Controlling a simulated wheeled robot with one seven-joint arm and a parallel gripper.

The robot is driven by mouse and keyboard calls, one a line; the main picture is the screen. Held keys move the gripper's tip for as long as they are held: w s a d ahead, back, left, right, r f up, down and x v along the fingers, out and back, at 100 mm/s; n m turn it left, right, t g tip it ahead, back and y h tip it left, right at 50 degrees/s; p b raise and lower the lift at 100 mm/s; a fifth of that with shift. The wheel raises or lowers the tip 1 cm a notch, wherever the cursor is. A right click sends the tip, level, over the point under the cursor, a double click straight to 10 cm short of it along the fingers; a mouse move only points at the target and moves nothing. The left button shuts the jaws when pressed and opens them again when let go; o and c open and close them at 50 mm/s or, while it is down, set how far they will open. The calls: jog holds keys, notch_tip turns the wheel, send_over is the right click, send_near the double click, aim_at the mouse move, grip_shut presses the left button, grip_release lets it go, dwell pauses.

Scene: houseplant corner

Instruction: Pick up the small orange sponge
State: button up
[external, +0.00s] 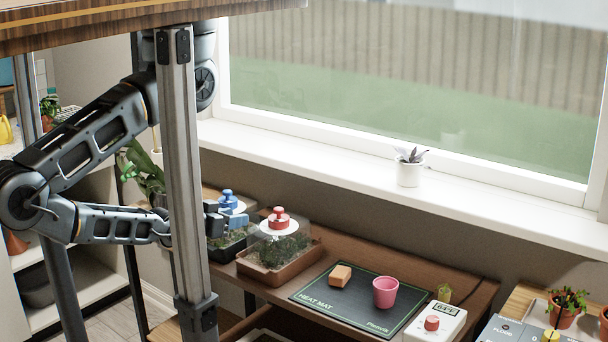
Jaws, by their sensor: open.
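The small orange sponge (340,275) lies on the left part of the dark heat mat (316,295) on the wooden bench. It is a small block, and nothing covers it. My gripper (222,223) is to the left of the sponge, well apart from it, over the propagator boxes at the bench's left end. A grey metal post partly hides my wrist. My gripper is open, and I see nothing between its fingers.
A pink pot (385,291) stands on the mat to the right of the sponge. A clear-lidded planter tray (278,251) with a red knob stands between my gripper and the mat. A white controller box (435,323) stands at the right. A potted plant (409,168) sits on the windowsill.

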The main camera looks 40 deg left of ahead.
dwell(0.3)
jog(key=o, duration=0.6)
jog(key=shift+c, duration=0.2)
